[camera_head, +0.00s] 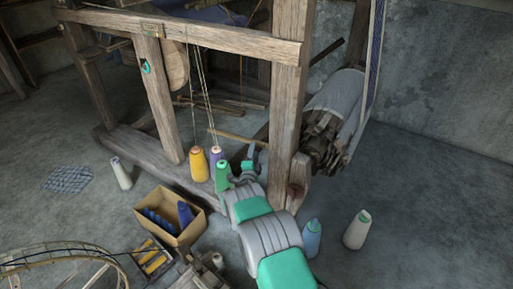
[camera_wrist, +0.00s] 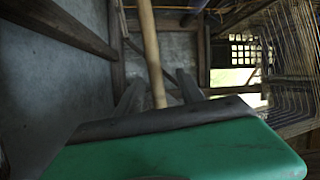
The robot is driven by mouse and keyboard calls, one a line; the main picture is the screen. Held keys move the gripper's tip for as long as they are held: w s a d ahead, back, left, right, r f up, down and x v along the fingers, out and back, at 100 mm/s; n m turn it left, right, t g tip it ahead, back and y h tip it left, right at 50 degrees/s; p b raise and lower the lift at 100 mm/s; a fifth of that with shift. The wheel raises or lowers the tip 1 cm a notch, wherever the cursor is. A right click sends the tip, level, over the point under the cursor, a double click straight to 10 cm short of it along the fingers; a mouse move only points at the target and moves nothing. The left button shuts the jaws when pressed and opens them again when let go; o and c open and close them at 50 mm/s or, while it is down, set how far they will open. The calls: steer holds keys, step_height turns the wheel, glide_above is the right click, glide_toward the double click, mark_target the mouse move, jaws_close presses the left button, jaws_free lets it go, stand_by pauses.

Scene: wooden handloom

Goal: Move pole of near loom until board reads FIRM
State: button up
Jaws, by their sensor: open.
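The near loom (camera_head: 288,100) is a weathered wooden frame standing close in front of me. A pale wooden pole (camera_head: 232,135) sticks out from it, low beside the thick right post. In the wrist view the pole (camera_wrist: 150,45) runs down from the top edge to between the two dark fingers. My gripper (camera_head: 255,152) is at the pole's right end, open; it also shows in the wrist view (camera_wrist: 158,88). I cannot tell whether the fingers touch the pole. A small plate (camera_head: 152,30) is on the top beam; its lettering is too small to read.
Yellow (camera_head: 199,165) and purple (camera_head: 216,156) thread cones stand by the loom's base. A cardboard box (camera_head: 170,216) of spools, a blue cone (camera_head: 312,238) and a white cone (camera_head: 356,230) stand near my arm.

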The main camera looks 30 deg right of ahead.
mark_target(257, 142)
steer(key=b+x, duration=0.2)
steer(key=x, duration=0.1)
steer(key=f+b+x, duration=0.1)
steer(key=b+x, duration=0.1)
steer(key=x, duration=0.1)
steer(key=shift+w+d+f, duration=0.15)
steer(key=shift+d+f, duration=0.05)
steer(key=shift+w+d+r, duration=0.15)
steer(key=shift+w+r, duration=0.05)
steer(key=shift+w, duration=0.05)
steer(key=shift+c, duration=0.3)
jaws_close()
stand_by(0.8)
